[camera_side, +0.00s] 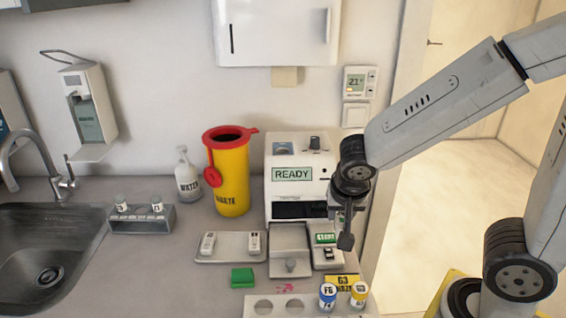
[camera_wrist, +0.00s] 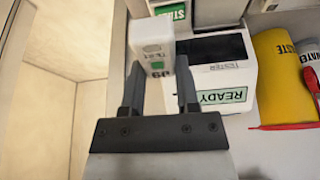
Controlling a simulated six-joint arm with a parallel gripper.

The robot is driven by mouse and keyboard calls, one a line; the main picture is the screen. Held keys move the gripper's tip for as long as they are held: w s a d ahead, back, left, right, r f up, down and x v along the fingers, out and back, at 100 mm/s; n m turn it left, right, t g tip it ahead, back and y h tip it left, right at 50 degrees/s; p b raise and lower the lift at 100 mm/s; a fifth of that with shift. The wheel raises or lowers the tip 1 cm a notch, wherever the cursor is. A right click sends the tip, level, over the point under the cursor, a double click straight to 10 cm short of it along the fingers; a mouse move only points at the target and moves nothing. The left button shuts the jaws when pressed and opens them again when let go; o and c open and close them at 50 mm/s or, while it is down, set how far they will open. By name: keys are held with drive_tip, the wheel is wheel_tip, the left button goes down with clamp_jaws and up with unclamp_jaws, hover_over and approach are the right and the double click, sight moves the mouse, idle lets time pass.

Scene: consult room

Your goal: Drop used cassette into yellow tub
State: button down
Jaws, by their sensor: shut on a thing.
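My gripper (camera_wrist: 160,82) is shut on a white cassette (camera_wrist: 153,42) with a small green mark and dark print, held between the two dark fingers in the wrist view. In the side view my gripper (camera_side: 346,232) hangs in front of the right edge of the white analyser, beside the small right tray; the held cassette cannot be made out there. The yellow tub (camera_side: 231,178) stands left of the analyser, upright, with a red rim and an open dark mouth. It also shows in the wrist view (camera_wrist: 283,78), apart from my gripper.
The analyser (camera_side: 292,158) reads READY. A tray (camera_side: 231,257) with two white cassettes lies before the tub. A green block (camera_side: 242,278), a rack (camera_side: 290,306) with two vials, a bottle (camera_side: 187,177) and a sink (camera_side: 45,258) share the counter.

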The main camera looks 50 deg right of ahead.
drive_tip(key=shift+w, duration=0.15)
drive_tip(key=w+r+n+y, duration=0.1)
drive_tip(key=w+r+n, duration=0.2)
drive_tip(key=w+r, duration=0.3)
drive_tip(key=w+r+n+t+y, duration=0.1)
drive_tip(key=w+r+n, duration=0.2)
drive_tip(key=w, duration=1.4)
drive_tip(key=w+r+n+y, duration=0.1)
drive_tip(key=w+r+n, duration=0.1)
drive_tip(key=w+r, duration=0.9)
drive_tip(key=shift+w+d+n+t, duration=0.3)
drive_tip(key=shift+w+d+n, duration=0.1)
drive_tip(key=shift+w, duration=0.25)
drive_tip(key=shift+r, duration=0.1)
wheel_tip(320, 180, down, 6)
